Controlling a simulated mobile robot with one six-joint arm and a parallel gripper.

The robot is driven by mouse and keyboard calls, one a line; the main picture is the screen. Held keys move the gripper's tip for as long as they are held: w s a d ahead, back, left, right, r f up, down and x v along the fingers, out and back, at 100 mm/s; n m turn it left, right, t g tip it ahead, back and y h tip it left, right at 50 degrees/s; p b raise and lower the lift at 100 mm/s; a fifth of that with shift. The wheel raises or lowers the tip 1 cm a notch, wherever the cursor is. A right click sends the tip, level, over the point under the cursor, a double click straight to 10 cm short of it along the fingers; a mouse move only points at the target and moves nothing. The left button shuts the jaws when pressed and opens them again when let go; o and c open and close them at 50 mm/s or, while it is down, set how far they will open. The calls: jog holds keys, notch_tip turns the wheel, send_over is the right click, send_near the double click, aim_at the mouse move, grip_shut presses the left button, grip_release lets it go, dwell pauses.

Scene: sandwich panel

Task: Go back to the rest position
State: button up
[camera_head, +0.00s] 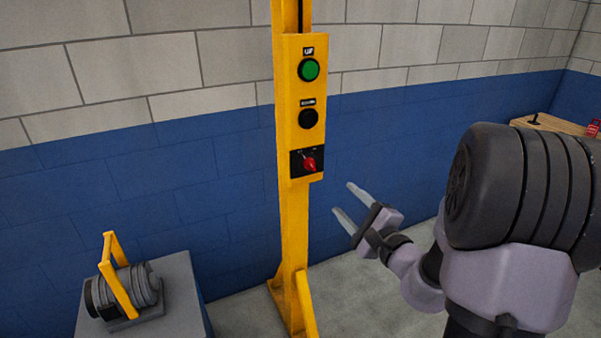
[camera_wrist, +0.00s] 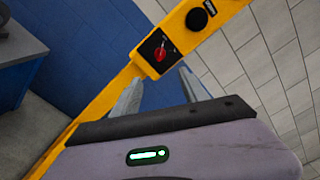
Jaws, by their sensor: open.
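My gripper (camera_head: 348,204) is open and empty, to the right of the yellow panel post and a little below the red knob. Its two fingers point up and left toward the post. In the wrist view the fingers of my gripper (camera_wrist: 160,95) stand apart with nothing between them. The yellow panel (camera_head: 306,140) carries a green button (camera_head: 309,69) at the top, a black button (camera_head: 308,118) below it and a red rotary knob (camera_head: 309,163) at the bottom. The red knob (camera_wrist: 160,54) and black button (camera_wrist: 197,19) also show in the wrist view.
A grey cabinet (camera_head: 183,290) with a motor-like device (camera_head: 125,290) under a yellow handle stands at the lower left. A wooden surface (camera_head: 550,123) with a small black lever is at the far right. A blue and grey brick wall (camera_head: 130,170) is behind the post.

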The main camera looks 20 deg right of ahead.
jog(key=s+a+r+n+g+y, duration=0.1)
jog(key=s+a+n+g+y, duration=0.15)
jog(key=a, duration=0.55)
jog(key=s+a+r+n+g+y, duration=0.1)
jog(key=a+n+g+y, duration=0.1)
jog(key=a+n+y, duration=0.35)
jog(key=s+a+r+n+g+y, duration=0.1)
jog(key=s+a+r+g+y, duration=0.1)
jog(key=a, duration=0.7)
jog(key=s+a+f+n+g+h, duration=0.2)
jog(key=s+a+n+g, duration=0.15)
jog(key=s, duration=0.35)
jog(key=s+a+f+n+g+h, duration=0.1)
jog(key=s+a+f+n+g, duration=0.2)
jog(key=s, duration=0.4)
jog(key=s+d+r+n+h, duration=0.1)
jog(key=s+d+n+h, duration=0.2)
jog(key=s+d+h, duration=0.1)
jog(key=shift+d+r+t+h, duration=0.35)
jog(key=shift+d+h, duration=0.2)
jog(key=shift+h, duration=0.25)
jog(key=shift+f+n, duration=0.1)
jog(key=shift+n, duration=0.15)
